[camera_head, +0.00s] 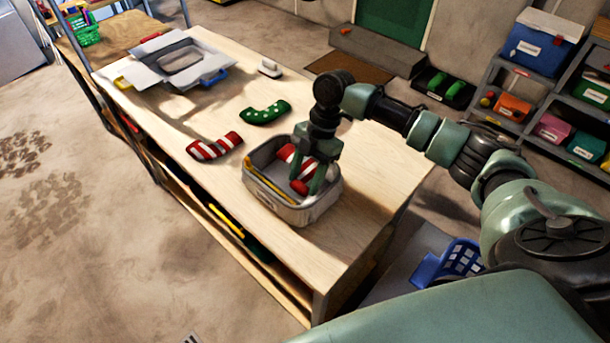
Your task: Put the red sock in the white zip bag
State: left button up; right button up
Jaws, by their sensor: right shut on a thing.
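The white zip bag (296,212) is a pale grey-white, open-topped box shape with a yellow strip along its left rim. It stands near the front right of the wooden table. My right gripper (307,187) points down into its opening, shut on a red sock with white stripes (289,155). The sock shows on both sides of the fingers, inside the bag's rim as seen from here; whether it touches the bottom is hidden. A second red and white striped sock (214,148) lies on the table, left of the bag. My left gripper is not in view.
A green sock with white dots (265,113) lies behind the bag. A grey-white flapped container (180,62) and a small white-topped object (270,68) are farther back on the wooden table (390,165). A blue basket (453,262) stands below the table's right side.

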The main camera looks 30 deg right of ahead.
jog(key=shift+f, duration=0.25)
jog(key=o, duration=1.3)
jog(key=shift+o, duration=0.2)
jog(key=shift+r, duration=0.35)
jog(key=b+v, duration=0.2)
jog(key=v, duration=1)
jog(key=shift+r+b, duration=0.3)
jog(key=shift+b, duration=0.1)
jog(key=shift+f, duration=0.1)
